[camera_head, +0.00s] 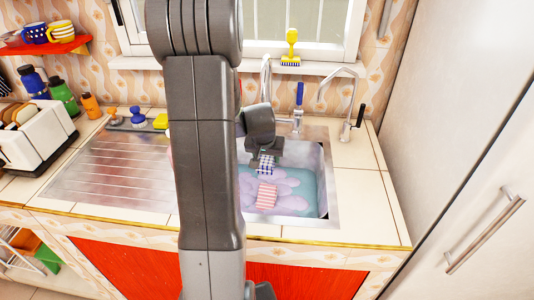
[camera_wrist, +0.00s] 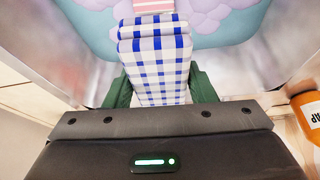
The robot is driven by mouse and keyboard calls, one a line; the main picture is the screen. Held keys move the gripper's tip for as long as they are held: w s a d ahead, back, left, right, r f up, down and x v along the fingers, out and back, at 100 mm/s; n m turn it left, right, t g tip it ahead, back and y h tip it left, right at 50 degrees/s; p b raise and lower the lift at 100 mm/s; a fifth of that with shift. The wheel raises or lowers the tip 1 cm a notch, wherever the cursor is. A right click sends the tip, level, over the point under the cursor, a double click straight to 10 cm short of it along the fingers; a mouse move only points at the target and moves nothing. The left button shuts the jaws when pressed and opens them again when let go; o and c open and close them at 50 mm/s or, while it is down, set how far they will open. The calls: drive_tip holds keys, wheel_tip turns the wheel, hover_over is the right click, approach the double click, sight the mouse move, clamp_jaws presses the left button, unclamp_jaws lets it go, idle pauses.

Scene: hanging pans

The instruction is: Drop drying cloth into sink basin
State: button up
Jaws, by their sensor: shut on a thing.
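A blue-and-white checked cloth (camera_wrist: 157,62) is folded between the fingers of my gripper (camera_wrist: 160,92) in the wrist view. My gripper is shut on it. In the head view my gripper (camera_head: 266,158) is over the back part of the sink basin (camera_head: 318,208), and the checked cloth (camera_head: 266,167) hangs below it. The basin holds bluish water with pale purple suds. A red-and-white striped cloth (camera_head: 267,195) lies in the suds, and part of it shows at the top of the wrist view (camera_wrist: 153,6). My arm hides the basin's left side.
A metal tap (camera_head: 265,80) and a second tap (camera_head: 341,90) stand behind the basin. A ribbed drainboard (camera_head: 115,170) is on the left. A toaster (camera_head: 35,135) stands further left. An orange soap bottle (camera_wrist: 307,112) is at the right of the wrist view.

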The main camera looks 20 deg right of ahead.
drive_tip(key=shift+f+b, duration=0.9)
drive_tip(key=shift+f, duration=0.9)
drive_tip(key=o, duration=1.1)
drive_tip(key=shift+c, duration=0.2)
drive_tip(key=shift+r, duration=0.1)
drive_tip(key=v, duration=1.3)
drive_tip(key=shift+s+a+r, duration=0.15)
drive_tip(key=shift+r, duration=0.15)
